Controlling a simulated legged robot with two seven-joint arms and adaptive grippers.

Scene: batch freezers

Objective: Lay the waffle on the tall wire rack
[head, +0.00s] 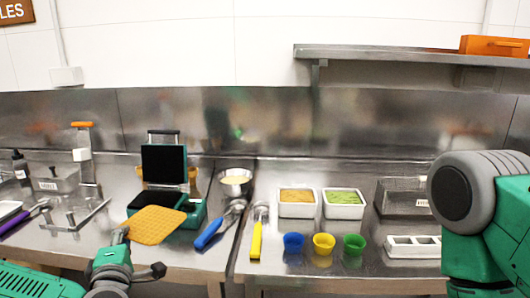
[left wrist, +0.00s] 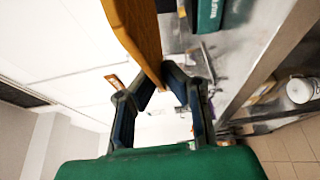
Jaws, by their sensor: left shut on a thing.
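The waffle (head: 158,225), flat, golden and gridded, is held out in front of the waffle iron. My left gripper (head: 122,236) is shut on its near left edge. In the left wrist view the waffle (left wrist: 138,32) shows edge-on between the fingertips of my left gripper (left wrist: 158,88). A dark wire-mesh rack (head: 401,192) stands at the right of the counter, partly hidden by my right arm. A low metal frame with posts (head: 96,212) stands at the left. I cannot tell for sure which of them is the tall wire rack. My right gripper is out of view.
The open waffle iron (head: 164,163) stands behind the waffle. A steel bowl (head: 236,182), a blue-handled tool (head: 209,231) and a yellow-handled tool (head: 256,238) lie to its right. Two filled trays (head: 297,212) and three coloured cups (head: 323,244) occupy the middle right. A shelf (head: 400,54) hangs above.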

